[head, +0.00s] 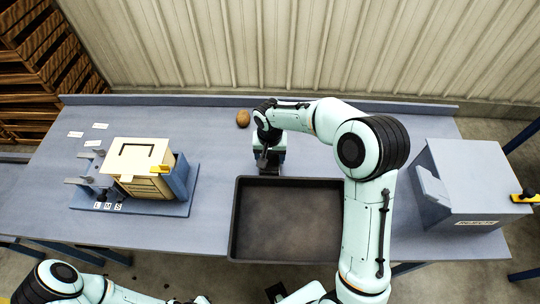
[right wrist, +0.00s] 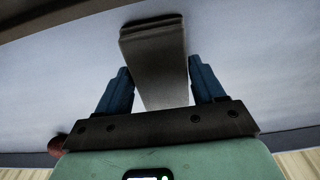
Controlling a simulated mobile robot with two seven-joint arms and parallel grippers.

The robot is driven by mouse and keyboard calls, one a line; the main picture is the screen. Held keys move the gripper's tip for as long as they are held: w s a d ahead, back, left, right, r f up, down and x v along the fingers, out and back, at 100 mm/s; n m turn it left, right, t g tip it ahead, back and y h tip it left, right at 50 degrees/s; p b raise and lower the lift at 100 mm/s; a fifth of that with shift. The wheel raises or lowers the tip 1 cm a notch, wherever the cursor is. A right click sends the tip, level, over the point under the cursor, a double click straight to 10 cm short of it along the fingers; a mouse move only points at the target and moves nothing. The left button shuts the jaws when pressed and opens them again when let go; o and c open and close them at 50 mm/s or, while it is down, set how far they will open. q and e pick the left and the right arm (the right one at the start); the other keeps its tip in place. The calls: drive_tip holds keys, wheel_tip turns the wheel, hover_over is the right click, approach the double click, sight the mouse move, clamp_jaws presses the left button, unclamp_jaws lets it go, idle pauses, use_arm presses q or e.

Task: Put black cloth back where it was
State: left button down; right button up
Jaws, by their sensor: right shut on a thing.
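My right gripper (head: 268,163) is low over the table, just behind the black tray (head: 234,222). In the right wrist view, its two blue fingers (right wrist: 160,66) are shut on a flat, dark grey folded strip (right wrist: 155,45), which looks like the black cloth. The strip extends past the fingertips over the grey table surface. In the head view the cloth is mostly hidden by the gripper and wrist. My left arm shows at the bottom left edge of the head view; its gripper is not in view.
A wooden grader box (head: 140,152) with L, M, S labels stands at left on a grey base. A potato (head: 243,119) lies near the back ledge. White cards (head: 76,134) lie back left. A grey labelled box (head: 478,180) stands at right. Table between grader and tray is clear.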

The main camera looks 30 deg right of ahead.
drive_tip(key=shift+f, duration=0.1)
drive_tip(key=o, duration=1)
